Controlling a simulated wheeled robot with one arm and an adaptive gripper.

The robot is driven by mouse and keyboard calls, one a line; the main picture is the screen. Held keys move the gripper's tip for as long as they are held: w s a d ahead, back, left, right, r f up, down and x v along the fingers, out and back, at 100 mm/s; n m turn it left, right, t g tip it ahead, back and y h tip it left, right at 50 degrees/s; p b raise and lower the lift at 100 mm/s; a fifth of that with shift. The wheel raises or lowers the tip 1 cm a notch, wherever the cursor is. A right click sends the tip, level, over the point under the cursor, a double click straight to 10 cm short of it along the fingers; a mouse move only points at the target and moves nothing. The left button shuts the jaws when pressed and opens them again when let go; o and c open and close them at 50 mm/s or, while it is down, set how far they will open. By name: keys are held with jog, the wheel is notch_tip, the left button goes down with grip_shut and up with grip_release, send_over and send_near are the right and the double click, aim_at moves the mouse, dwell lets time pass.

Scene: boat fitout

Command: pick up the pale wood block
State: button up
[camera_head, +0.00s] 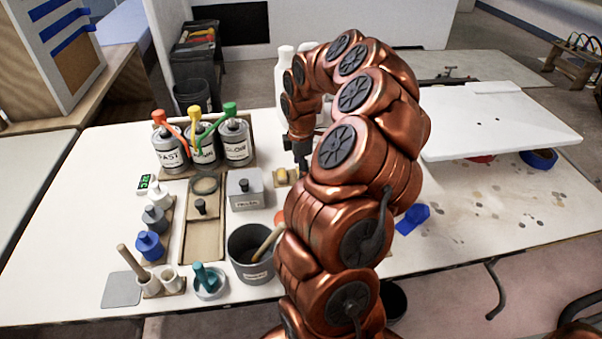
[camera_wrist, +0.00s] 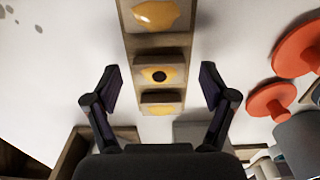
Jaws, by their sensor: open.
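Pale wood shows in the wrist view as a narrow strip with block-like sections and yellow patches. One section (camera_wrist: 177,72) has a dark round spot in its yellow patch, and a smaller section (camera_wrist: 177,98) lies just below it. I cannot tell which section is the pale wood block. My gripper (camera_wrist: 160,88) is open, with one finger on each side of these sections and visible gaps between. In the head view my gripper (camera_head: 302,160) hangs over the table beside a small yellow-topped piece (camera_head: 281,176), partly hidden by my arm.
Three labelled cans (camera_head: 202,145) with coloured tops stand at the back left. A grey box (camera_head: 245,192) and a dark bucket (camera_head: 250,255) stand close to my arm. Orange round objects (camera_wrist: 271,100) lie right in the wrist view. A white panel (camera_head: 500,125) covers the right side.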

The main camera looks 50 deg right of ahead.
jog(key=c, duration=0.9)
